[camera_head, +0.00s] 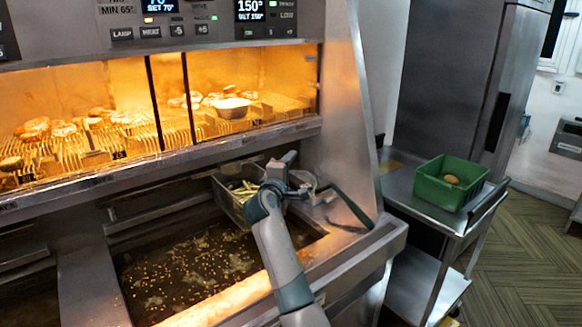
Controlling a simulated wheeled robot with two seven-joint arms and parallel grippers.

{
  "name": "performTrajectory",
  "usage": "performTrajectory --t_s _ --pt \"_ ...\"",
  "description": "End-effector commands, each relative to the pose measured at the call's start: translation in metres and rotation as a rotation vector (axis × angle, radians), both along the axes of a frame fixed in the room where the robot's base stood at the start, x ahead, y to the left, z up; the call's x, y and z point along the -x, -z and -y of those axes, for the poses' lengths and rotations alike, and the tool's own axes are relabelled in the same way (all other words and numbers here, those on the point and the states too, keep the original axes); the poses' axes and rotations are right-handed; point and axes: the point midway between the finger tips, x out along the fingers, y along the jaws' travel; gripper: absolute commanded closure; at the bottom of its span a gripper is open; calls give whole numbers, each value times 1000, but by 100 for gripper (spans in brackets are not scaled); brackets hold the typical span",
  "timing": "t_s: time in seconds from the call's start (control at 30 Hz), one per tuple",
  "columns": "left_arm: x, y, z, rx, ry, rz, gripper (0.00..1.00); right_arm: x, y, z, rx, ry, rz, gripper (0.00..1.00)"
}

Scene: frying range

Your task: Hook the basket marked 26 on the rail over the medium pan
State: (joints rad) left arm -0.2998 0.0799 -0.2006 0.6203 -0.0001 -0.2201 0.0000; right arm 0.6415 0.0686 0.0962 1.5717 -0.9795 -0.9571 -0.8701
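A wire basket (232,202) with pale fries in it is at the back right of a pan of dark oil (185,270), which has many small floating bits. No number is legible on the basket. A dark handle (350,207) slopes down to the right from near my gripper. My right gripper (300,183) is at the basket's right side, by the inner end of the handle. Its fingers are too small and partly hidden to show their grip. A metal rail (158,214) runs along the pan's back left. I cannot tell whether the basket touches it. My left gripper is out of view.
A lit warming shelf (222,142) with food is above the pans. A steel side wall (340,120) stands right of the pan. Farther right, a green crate (440,190) holding a round brownish item sits on a steel cart (400,185). Floor beyond is clear.

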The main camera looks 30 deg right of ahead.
Motion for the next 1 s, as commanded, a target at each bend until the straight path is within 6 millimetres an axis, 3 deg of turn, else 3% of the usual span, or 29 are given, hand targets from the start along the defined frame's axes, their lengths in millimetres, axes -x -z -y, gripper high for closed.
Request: performTrajectory --t_s 0.47,1.0 --pt "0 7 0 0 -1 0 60 12 1 -15 0 -1 1 60" --pt "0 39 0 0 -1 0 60 78 1 -92 -2 -2 2 60"
